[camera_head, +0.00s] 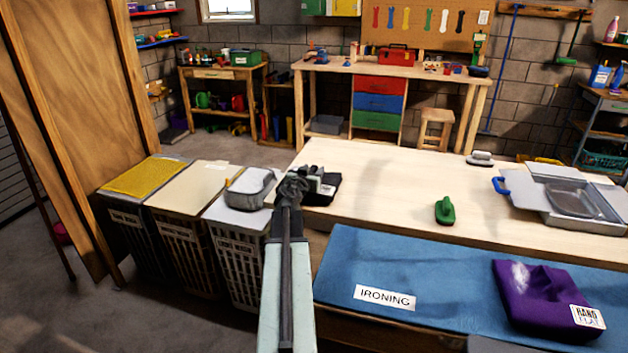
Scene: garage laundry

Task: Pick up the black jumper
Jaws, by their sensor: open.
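The black jumper (327,194) is a dark folded bundle on the left end of the pale wooden table (400,188). My gripper (318,180) is open and sits at the jumper, covering part of it. I cannot tell whether the jaws are above the cloth or around it. My arm reaches up to it from the bottom of the picture.
A grey folded bundle (250,188) lies on the bins (235,216) left of the table. A green iron-like object (445,210) stands mid-table. A folded purple garment (545,298) lies on the blue ironing mat (400,265). An open grey case (575,200) is at right.

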